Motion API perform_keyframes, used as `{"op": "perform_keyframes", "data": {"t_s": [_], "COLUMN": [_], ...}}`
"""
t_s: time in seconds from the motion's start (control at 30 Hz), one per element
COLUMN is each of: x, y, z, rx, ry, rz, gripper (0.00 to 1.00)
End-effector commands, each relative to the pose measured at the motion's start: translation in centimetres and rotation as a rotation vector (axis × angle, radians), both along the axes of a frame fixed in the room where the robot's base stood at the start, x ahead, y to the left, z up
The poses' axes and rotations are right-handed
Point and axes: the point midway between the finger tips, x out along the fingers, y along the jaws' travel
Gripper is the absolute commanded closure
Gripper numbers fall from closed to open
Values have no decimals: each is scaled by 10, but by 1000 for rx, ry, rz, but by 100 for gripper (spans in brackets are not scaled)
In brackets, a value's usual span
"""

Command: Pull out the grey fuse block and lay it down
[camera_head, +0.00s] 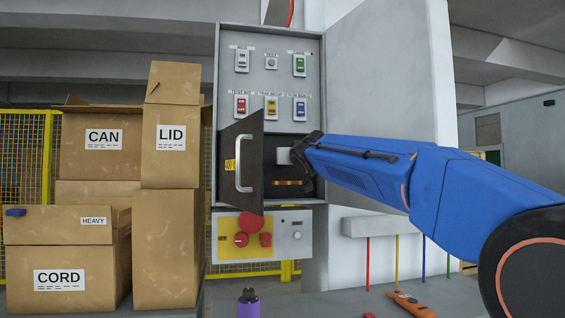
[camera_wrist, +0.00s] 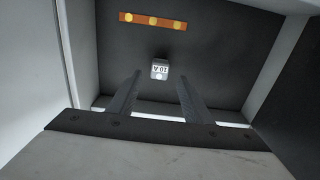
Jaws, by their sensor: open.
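The grey fuse block (camera_wrist: 160,70) sits in the dark back wall of an open compartment; its "10 A" label looks upside down in the wrist view. In the head view a light grey block, seemingly the fuse block (camera_head: 284,156), shows just left of my gripper (camera_head: 298,152). In the wrist view my gripper (camera_wrist: 159,80) is open, its two dark fingers apart on either side of the line to the block. The block appears between and just beyond the fingertips, with no visible contact. How far the fingers are from it I cannot tell.
The compartment's dark door (camera_head: 256,140) with a silver handle stands open on the left. An orange strip (camera_head: 288,182) lies below the block. Switches fill the cabinet (camera_head: 270,85) above. Stacked boxes (camera_head: 100,165) stand left. A purple bottle (camera_head: 249,303) and orange tool (camera_head: 410,304) are on the surface below.

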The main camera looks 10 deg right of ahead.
Motion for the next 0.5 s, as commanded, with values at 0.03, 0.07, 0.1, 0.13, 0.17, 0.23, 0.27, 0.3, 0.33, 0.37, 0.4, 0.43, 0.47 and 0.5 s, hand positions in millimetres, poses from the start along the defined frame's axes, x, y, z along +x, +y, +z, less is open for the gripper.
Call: {"op": "perform_keyframes", "data": {"t_s": [0.03,0.07,0.1,0.13,0.17,0.23,0.27,0.3,0.33,0.37,0.4,0.43,0.47,0.5], "x": [7,11,16,19,23,32,35,39,43,46,50,53,55,58], "y": [0,0,0,0,0,0,0,0,0,0,0,0,0,0], "z": [-1,-1,-1,0,-1,-1,-1,-1,-1,-1,-1,-1,0,0], "rx": [1,1,0,-1,0,1,1,0,-1,0,1,1,1,0], "ry": [1,1,1,1,1,1,1,1,1,1,1,1,0,0], "rz": [0,0,0,0,0,0,0,0,-1,-1,-1,0,-1,-1], "gripper": [55,55,55,55,55,55,55,55,55,55,55,55,55,55]}}
